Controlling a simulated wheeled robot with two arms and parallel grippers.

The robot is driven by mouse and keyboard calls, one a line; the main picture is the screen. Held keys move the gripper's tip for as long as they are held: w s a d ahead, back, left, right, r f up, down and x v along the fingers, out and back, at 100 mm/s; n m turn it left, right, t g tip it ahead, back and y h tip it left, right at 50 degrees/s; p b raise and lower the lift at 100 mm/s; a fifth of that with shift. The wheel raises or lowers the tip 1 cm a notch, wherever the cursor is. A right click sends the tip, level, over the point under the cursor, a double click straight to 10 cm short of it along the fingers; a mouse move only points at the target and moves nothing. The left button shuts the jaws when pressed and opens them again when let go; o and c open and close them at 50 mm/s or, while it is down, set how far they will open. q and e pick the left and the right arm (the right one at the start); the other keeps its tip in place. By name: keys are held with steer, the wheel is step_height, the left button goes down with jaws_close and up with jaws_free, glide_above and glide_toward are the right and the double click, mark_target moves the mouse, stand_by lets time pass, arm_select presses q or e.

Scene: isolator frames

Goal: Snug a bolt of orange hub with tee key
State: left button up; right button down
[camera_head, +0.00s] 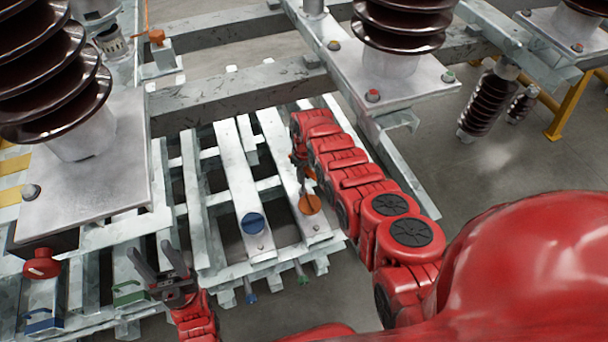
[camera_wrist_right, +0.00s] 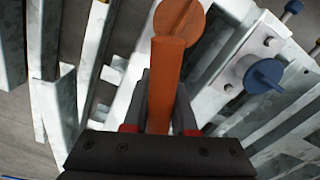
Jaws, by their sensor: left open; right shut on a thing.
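The orange hub (camera_head: 310,204) is a round disc on a pale metal rail, right of the blue hub (camera_head: 253,223). In the right wrist view the orange hub (camera_wrist_right: 188,18) lies just beyond an orange bar (camera_wrist_right: 168,75), which appears to be the tee key. My right gripper (camera_wrist_right: 166,112) is shut on this bar, and its jaws (camera_head: 301,172) are just behind the orange hub in the head view. Whether the key touches a bolt cannot be told. A small bolt (camera_head: 316,228) shows in front of the hub. My left gripper (camera_head: 152,255) is open and empty at lower left.
Dark ribbed insulators (camera_head: 48,75) stand on metal plates at left and top. A red knob (camera_head: 42,263) and blue and green handles (camera_head: 40,321) (camera_head: 128,292) are at lower left. Metal rails with gaps surround the hubs. Open floor (camera_head: 480,170) is at right.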

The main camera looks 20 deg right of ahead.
steer(key=shift+r+p, duration=2.25)
steer(key=shift+r, duration=0.45)
